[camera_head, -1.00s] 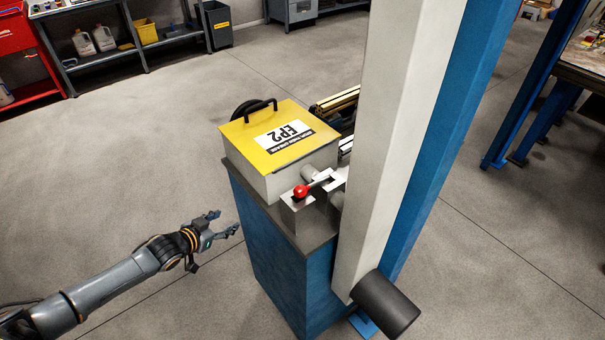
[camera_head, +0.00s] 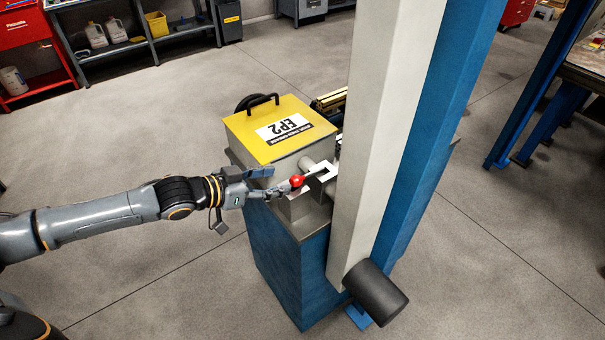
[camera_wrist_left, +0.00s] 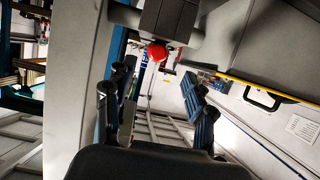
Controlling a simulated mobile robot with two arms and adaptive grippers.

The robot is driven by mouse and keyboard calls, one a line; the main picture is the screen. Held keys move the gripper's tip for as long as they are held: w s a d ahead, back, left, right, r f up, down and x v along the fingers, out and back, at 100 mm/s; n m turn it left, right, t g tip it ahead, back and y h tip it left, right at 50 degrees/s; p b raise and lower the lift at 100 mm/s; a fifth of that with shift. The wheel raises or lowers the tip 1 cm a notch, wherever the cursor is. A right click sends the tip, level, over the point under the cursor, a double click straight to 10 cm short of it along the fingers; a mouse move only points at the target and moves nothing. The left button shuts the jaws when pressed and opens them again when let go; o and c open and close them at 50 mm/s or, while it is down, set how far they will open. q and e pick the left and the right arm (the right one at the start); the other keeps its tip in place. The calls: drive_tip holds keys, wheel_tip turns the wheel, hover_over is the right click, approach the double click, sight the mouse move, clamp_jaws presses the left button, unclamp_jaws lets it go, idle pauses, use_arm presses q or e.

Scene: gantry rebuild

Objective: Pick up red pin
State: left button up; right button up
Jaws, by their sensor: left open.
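The red pin (camera_head: 297,181) has a round red head and sits at the grey metal bracket (camera_head: 305,205) on top of the blue cabinet. In the left wrist view the red head (camera_wrist_left: 157,52) shows ahead of the fingers, a little left of the middle between them. My left gripper (camera_head: 272,184) is open, with its fingers pointing right at the red head. In the head view its fingertips reach close to the head; I cannot tell whether they touch it. The wrist view shows the two fingers (camera_wrist_left: 157,97) apart with nothing between them. My right gripper is not in view.
A tall pale column (camera_head: 385,130) with a blue post (camera_head: 440,130) rises close on the right. A black cylinder (camera_head: 375,292) sticks out low. The floor at left is free.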

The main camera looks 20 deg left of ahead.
sight(293, 180)
use_arm(q)
drive_tip(key=p+x, duration=0.1)
drive_tip(key=x, duration=0.2)
drive_tip(key=p+x, duration=0.1)
drive_tip(key=x, duration=0.2)
drive_tip(key=shift+s+d, duration=0.15)
drive_tip(key=shift+d, duration=0.15)
drive_tip(key=shift+w+d+f, duration=0.1)
drive_tip(key=shift+w+f, duration=0.15)
drive_tip(key=shift+s, duration=0.1)
drive_tip(key=shift+c, duration=0.4)
clamp_jaws()
